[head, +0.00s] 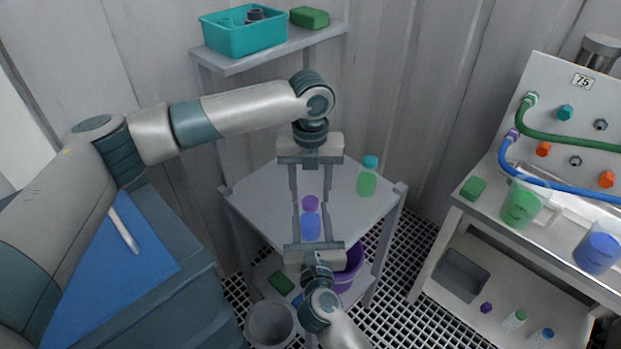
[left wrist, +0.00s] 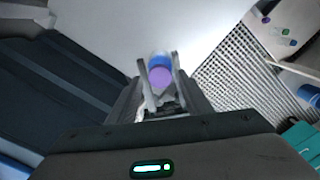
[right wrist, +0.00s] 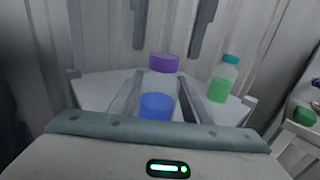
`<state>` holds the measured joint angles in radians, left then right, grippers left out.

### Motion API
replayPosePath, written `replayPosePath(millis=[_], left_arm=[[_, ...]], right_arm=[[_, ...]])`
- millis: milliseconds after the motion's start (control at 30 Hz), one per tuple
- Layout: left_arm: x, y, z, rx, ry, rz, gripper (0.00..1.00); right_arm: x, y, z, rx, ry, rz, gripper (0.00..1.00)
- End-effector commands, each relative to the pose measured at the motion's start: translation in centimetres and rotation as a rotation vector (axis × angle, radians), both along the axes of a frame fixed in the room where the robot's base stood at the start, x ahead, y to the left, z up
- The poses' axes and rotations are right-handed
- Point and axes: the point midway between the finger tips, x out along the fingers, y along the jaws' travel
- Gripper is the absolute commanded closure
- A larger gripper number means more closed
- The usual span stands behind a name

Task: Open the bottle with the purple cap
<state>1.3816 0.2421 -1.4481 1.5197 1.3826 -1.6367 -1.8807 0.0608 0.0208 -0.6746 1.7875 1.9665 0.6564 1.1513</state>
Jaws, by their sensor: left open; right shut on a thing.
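The bottle (head: 311,227) with blue liquid and a purple cap (head: 310,203) is upright at the front of the small grey table. My right gripper (head: 311,238) is shut on its body from the near side; the right wrist view shows the fingers on either side of the bottle (right wrist: 157,105). My left gripper (head: 310,190) is open, with its fingers pointing toward the cap from the far side. In the left wrist view the cap (left wrist: 160,77) appears between its fingers. In the right wrist view the left fingertips are above the cap (right wrist: 163,63), apart from it.
A green-liquid bottle with a teal cap (head: 367,180) stands on the grey table (head: 258,190) to the right. A purple bucket (head: 350,268) and a grey bin (head: 270,325) are below. A shelf with a teal basket (head: 243,40) is behind. A bench with beakers (head: 520,207) is at right.

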Motion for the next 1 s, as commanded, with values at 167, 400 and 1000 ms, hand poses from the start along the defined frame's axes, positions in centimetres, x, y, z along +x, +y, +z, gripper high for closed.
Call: replayPosePath(millis=[167, 400, 1000], left_arm=[[0.0, 0.0, -1.5, 0.0, 0.001, -0.001, 0.55], [0.0, 0.0, -1.8, 0.0, 0.0, -0.001, 0.55], [0.0, -0.1, -1.8, -0.001, 0.0, 0.093, 0.98]], right_arm=[[0.0, 0.0, 0.0, 0.0, 0.001, 0.0, 1.0], [0.0, 0.0, 0.0, 0.0, 0.001, 0.0, 1.0], [0.0, 0.0, 0.0, 0.0, 0.001, 0.0, 1.0]])
